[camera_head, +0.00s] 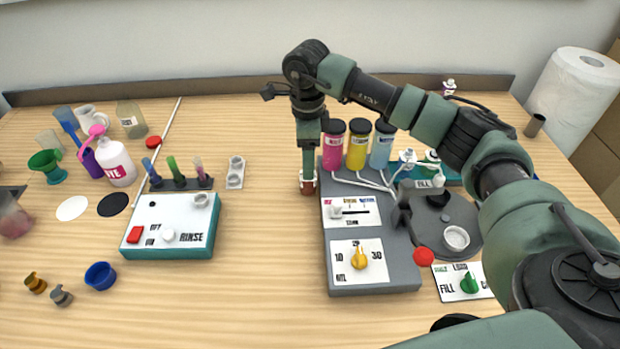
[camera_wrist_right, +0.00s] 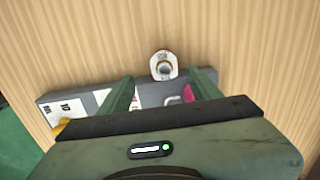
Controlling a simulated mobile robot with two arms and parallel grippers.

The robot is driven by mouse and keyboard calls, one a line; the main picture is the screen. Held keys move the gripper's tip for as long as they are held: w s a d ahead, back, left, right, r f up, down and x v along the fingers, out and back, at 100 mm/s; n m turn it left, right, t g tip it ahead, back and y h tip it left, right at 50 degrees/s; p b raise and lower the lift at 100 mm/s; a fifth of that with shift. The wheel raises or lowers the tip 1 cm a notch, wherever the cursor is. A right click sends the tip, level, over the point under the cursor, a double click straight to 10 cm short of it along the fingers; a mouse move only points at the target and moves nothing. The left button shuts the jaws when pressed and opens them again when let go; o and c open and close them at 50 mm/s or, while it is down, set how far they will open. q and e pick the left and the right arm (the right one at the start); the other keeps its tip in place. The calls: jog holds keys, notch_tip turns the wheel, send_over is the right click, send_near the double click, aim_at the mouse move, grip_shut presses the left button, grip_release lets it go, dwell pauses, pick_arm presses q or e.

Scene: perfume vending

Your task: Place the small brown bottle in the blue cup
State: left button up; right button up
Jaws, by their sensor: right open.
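The small brown bottle (camera_head: 308,187) stands on the table just left of the grey dispensing machine. Its upper part is partly hidden by my right gripper (camera_head: 308,168), which points down at it from above. In the right wrist view the bottle (camera_wrist_right: 163,67) shows from above with a pale, ring-like top. It lies in the gap between the two spread fingers of the right gripper (camera_wrist_right: 163,88), near their tips. The right gripper is open. The blue cup (camera_head: 100,276) stands empty on the table at the front left. My left gripper is not in view.
The rinse box (camera_head: 170,225) stands between the blue cup and the bottle. The grey machine (camera_head: 373,280) with pink, yellow and blue containers is right of the bottle. Small brown and grey pieces (camera_head: 36,283) lie left of the cup. The front middle table is clear.

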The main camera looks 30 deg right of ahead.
jog(key=f, duration=0.1)
jog(key=f+p, duration=0.1)
jog(key=f, duration=0.1)
jog(key=shift+w+d+f, duration=0.15)
jog(key=shift+w+f, duration=0.1)
jog(key=shift+f, duration=0.15)
jog(key=shift+d+f+p, duration=0.1)
jog(key=shift+f+p, duration=0.2)
jog(key=shift+f, duration=0.2)
grip_shut()
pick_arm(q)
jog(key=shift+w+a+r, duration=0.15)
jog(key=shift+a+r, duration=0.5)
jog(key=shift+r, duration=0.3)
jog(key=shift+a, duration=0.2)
pick_arm(e)
jog(key=shift+r, duration=0.2)
